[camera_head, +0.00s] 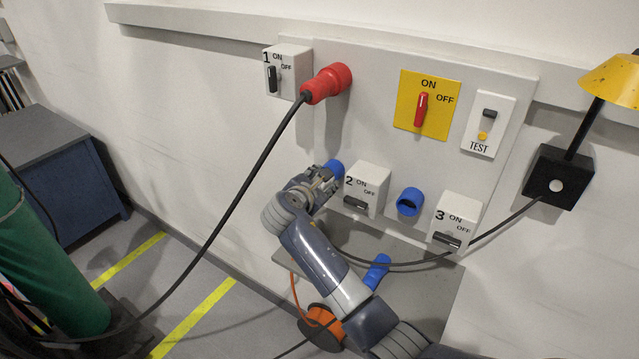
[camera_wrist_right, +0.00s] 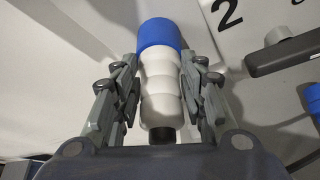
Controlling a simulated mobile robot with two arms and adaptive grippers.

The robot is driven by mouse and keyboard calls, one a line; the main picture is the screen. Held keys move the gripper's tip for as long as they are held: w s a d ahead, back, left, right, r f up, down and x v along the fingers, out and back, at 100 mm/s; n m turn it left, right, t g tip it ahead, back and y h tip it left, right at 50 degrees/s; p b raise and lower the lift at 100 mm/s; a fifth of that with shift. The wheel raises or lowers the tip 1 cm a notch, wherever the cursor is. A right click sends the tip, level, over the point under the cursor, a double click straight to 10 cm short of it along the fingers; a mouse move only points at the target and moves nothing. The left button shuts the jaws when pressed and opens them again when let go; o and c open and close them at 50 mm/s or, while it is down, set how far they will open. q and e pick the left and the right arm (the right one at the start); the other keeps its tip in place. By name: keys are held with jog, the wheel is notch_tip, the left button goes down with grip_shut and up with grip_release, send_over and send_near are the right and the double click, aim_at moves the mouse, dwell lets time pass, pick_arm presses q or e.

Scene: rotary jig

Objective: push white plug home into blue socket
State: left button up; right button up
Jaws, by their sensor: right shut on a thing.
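The white plug (camera_wrist_right: 160,90) sits between the fingers of my right gripper (camera_wrist_right: 160,85), which is shut on it. In the wrist view its front end meets the blue socket (camera_wrist_right: 158,36), in line with it, and no gap shows. How deep the plug sits inside is hidden. In the head view my right gripper (camera_head: 322,184) is at the panel, left of switch box 2, and covers most of the plug. The blue socket (camera_head: 335,167) shows just beyond the fingertips. My left gripper is not in view.
Switch box 2 (camera_head: 364,190) is close right of the gripper. A second blue socket (camera_head: 409,202) and switch box 3 (camera_head: 454,222) are further right. A red plug (camera_head: 328,84) with a black cable hangs above. A blue connector (camera_head: 377,272) is below, near my forearm.

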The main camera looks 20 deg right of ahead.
jog(key=shift+w+d+r, duration=0.1)
jog(key=shift+r, duration=0.05)
jog(key=o, duration=1.2)
jog(key=shift+c, duration=0.2)
jog(key=shift+o, duration=0.3)
jog(key=shift+d, duration=0.15)
jog(key=shift+w, duration=0.1)
jog(key=shift+f, duration=0.2)
jog(key=v, duration=1.2)
